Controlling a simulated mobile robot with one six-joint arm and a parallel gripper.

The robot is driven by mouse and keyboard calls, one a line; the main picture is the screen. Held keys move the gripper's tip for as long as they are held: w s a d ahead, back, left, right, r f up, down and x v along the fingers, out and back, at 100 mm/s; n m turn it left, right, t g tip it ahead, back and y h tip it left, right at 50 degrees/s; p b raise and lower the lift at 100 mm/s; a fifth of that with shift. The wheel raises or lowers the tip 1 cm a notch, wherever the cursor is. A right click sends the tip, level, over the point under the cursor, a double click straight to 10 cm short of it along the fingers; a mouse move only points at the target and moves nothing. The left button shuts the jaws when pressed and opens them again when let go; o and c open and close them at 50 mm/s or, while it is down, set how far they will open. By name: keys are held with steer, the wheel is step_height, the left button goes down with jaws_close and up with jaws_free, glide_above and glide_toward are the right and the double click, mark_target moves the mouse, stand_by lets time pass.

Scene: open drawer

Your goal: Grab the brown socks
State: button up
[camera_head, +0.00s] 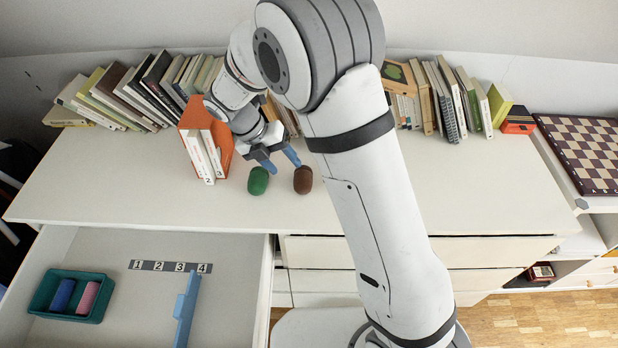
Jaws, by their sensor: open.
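The brown socks (303,180) are a small rolled bundle standing on the white cabinet top, just left of my arm. My gripper (283,163) is open above and behind the two sock rolls. One blue finger is close to the brown roll and the other is near a green sock roll (258,181). Whether either finger touches a roll I cannot tell. Nothing shows between the fingers.
An orange-and-white book block (207,145) stands left of my gripper. Books (130,92) line the back. The open drawer (226,262) holds a teal tray (40,300) with blue and pink rolls, a number strip (170,266) and a blue divider (186,310). The front cabinet top is clear.

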mark_target(297, 181)
steer(key=x, duration=0.7)
steer(key=shift+s+d+f, duration=0.2)
steer(key=shift+f, duration=0.15)
steer(key=c, duration=0.7)
